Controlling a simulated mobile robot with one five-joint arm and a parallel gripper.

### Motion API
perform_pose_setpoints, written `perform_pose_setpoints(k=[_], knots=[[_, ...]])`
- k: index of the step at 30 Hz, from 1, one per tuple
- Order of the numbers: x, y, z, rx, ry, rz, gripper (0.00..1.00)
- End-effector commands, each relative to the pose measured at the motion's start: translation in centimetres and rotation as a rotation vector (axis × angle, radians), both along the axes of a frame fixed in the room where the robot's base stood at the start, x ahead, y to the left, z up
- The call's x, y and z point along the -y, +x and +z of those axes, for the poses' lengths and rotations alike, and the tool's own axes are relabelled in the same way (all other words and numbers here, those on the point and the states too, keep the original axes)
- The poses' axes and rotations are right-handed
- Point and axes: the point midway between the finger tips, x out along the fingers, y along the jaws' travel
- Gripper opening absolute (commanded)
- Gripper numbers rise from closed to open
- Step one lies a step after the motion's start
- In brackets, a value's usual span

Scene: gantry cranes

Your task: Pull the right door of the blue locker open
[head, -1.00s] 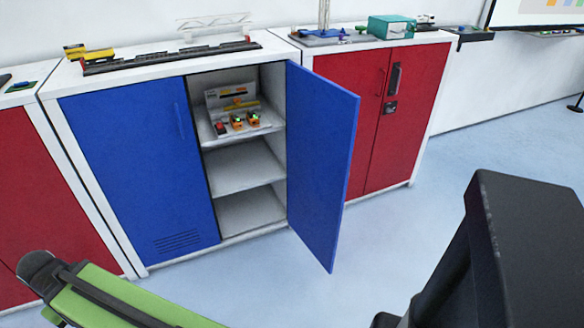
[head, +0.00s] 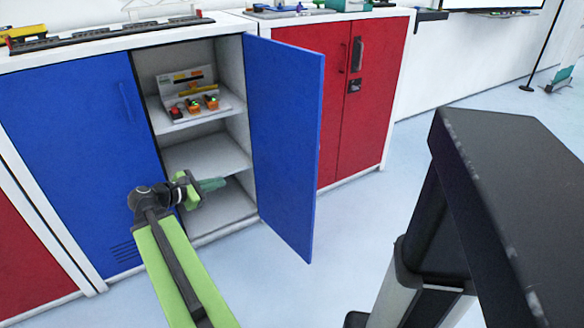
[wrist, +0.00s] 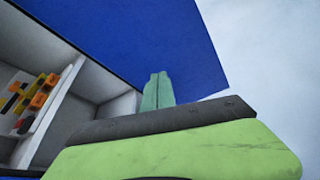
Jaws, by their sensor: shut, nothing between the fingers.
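The blue locker's right door (head: 283,140) stands wide open, swung out to the right of the opening in the head view. The locker's left door (head: 75,150) is closed. My gripper (head: 218,184) is in front of the open compartment, left of the open door's inner face. In the wrist view its green fingers (wrist: 157,91) are shut together with nothing between them, and the blue door (wrist: 150,40) fills the background behind them. I cannot tell whether the fingertips touch the door.
Inside the locker, the upper shelf (head: 221,118) holds several small orange and red items and a display card (head: 187,82). A red cabinet (head: 380,110) stands to the right.

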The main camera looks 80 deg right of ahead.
Motion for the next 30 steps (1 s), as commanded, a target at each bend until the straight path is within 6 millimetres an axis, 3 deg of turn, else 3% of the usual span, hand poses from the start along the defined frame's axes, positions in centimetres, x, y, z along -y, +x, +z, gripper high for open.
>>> perform_pose_setpoints(k=[1, 3, 6, 9, 17, 30], knots=[[2.6, -4.0, -0.4, -0.138, -0.024, -0.025, 0.0], [4.9, -8.0, 1.2, -0.316, -0.04, -0.048, 0.0], [6.5, -11.5, 3.0, -0.484, -0.041, -0.077, 0.0], [7.0, -12.9, 3.9, -0.555, -0.037, -0.088, 0.0], [8.2, -13.8, 4.3, -0.564, -0.035, -0.091, 0.0], [15.4, -19.6, 4.2, -0.562, -0.035, -0.092, 0.0]])
